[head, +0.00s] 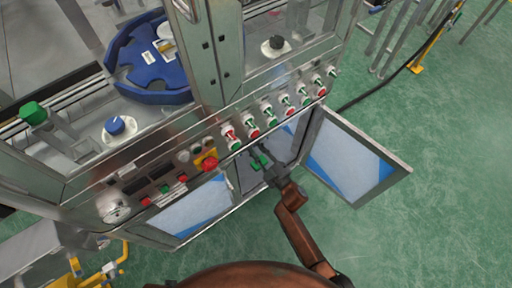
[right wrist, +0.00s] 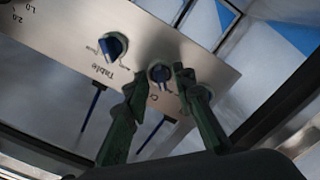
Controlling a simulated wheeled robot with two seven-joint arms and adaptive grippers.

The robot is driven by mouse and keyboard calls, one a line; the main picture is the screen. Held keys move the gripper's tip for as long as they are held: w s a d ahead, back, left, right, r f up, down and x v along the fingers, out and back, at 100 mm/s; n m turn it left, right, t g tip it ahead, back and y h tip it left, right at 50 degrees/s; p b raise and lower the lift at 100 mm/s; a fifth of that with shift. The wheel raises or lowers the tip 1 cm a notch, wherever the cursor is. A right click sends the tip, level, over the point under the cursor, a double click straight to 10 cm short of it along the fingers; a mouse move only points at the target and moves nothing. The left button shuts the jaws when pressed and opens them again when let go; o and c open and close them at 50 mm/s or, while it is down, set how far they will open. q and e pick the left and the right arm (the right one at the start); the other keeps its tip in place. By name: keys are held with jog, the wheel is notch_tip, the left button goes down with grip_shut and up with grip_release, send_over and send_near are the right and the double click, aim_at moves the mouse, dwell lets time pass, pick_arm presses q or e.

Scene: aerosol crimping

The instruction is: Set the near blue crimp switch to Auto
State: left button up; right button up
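In the right wrist view, a small blue rotary switch (right wrist: 160,74) sits on a silver panel. Its label begins with "C", and the rest is hidden. My right gripper (right wrist: 158,86) is open, with one green finger on each side of this switch and a visible gap around the knob. I cannot tell if either finger touches the panel. In the head view my right gripper (head: 260,161) reaches into the open cabinet front below the button row, and the switch is hidden there. My left gripper is in neither view.
A second blue knob (right wrist: 113,46) labelled "Table" sits left of the switch on the panel (right wrist: 165,35). An open cabinet door (head: 352,160) stands to the right of my right arm. A row of red and green buttons (head: 268,108) and a red emergency button (head: 209,163) lie above.

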jog(key=v, duration=1.1)
jog(key=shift+s+d, duration=0.2)
jog(key=shift+s, duration=0.15)
